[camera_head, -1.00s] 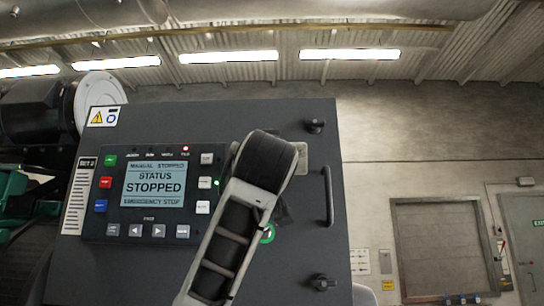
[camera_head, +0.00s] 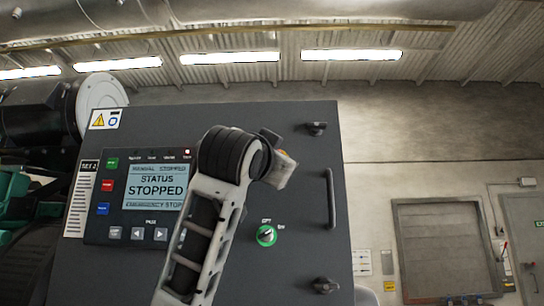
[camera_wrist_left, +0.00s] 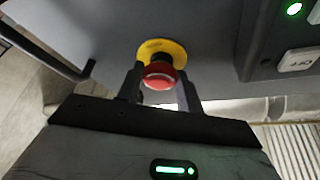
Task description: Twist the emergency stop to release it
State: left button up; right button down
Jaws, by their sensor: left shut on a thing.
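The red emergency stop (camera_wrist_left: 160,75) sits on a yellow round collar (camera_wrist_left: 163,48) on the dark panel. In the left wrist view my left gripper (camera_wrist_left: 160,87) has a finger on each side of the red head and is shut on it. In the head view my left arm reaches up in front of the panel, and its gripper (camera_head: 281,168) is at the panel's upper middle. The red head is hidden there behind my arm and wrist. The panel's screen (camera_head: 154,187) reads STATUS STOPPED and EMERGENCY STOP. My right gripper is not in view.
A green-ringed selector switch (camera_head: 266,236) is on the panel below my gripper. A black door handle (camera_head: 331,198) and latches are at the panel's right. My arm covers the controls right of the screen. A roller door (camera_head: 442,245) is in the far wall.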

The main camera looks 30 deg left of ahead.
pick_arm(q)
jog(key=shift+a+r+m+h, duration=0.1)
jog(key=shift+m+h, duration=0.2)
jog(key=shift+m, duration=0.4)
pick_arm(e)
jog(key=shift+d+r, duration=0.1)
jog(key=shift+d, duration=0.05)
pick_arm(q)
jog(key=o, duration=1)
jog(key=shift+w, duration=0.1)
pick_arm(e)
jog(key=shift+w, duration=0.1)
pick_arm(q)
jog(key=b+v, duration=0.5)
jog(key=v, duration=1.1)
jog(key=shift+b, duration=0.3)
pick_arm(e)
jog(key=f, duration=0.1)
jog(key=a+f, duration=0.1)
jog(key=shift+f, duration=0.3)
